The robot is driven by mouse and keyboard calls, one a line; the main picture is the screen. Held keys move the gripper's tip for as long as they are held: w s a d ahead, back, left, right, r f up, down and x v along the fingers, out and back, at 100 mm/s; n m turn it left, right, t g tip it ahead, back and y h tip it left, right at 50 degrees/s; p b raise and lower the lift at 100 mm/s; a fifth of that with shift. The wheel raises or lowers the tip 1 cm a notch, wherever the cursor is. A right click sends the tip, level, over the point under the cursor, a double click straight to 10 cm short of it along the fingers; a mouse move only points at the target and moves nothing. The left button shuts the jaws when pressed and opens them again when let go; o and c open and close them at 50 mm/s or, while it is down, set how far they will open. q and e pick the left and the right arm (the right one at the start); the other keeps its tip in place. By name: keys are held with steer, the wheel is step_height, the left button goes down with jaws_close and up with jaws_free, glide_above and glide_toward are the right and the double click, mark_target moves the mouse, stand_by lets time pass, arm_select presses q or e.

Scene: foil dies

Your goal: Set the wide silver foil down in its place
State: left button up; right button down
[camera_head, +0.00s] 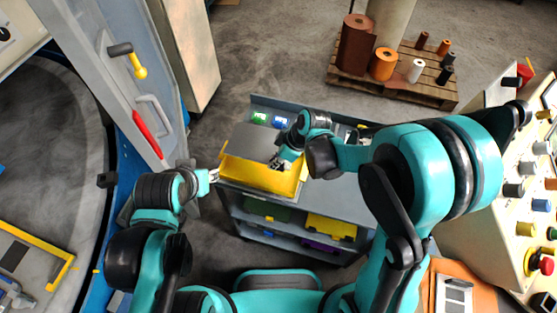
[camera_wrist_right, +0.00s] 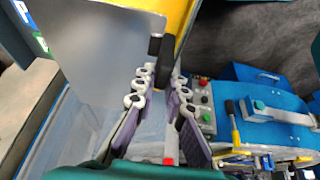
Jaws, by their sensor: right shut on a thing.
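My right gripper (camera_head: 285,162) is over the cart, beside a flat grey panel with a yellow front (camera_head: 260,177). In the right wrist view its fingers (camera_wrist_right: 165,85) are close together around a dark upright piece (camera_wrist_right: 167,60) at the panel's yellow edge.
The grey cart (camera_head: 345,190) has green and blue items (camera_head: 260,118) at its back and coloured bins (camera_head: 330,228) below. A pallet (camera_head: 400,85) with several foil rolls stands behind. A control panel (camera_head: 490,185) is at right, a grey cabinet door (camera_head: 110,80) at left.

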steer(key=shift+d, duration=0.15)
steer(key=shift+f+b, duration=0.15)
steer(key=shift+b, duration=0.15)
step_height(320, 180, down, 10)
steer(key=b, duration=1)
steer(key=shift+f, duration=0.25)
steer(key=shift+f+b, duration=0.5)
steer(key=shift+f, duration=0.05)
steer(key=c, duration=1.8)
jaws_free()
steer(key=o, duration=0.3)
steer(key=shift+r, duration=0.1)
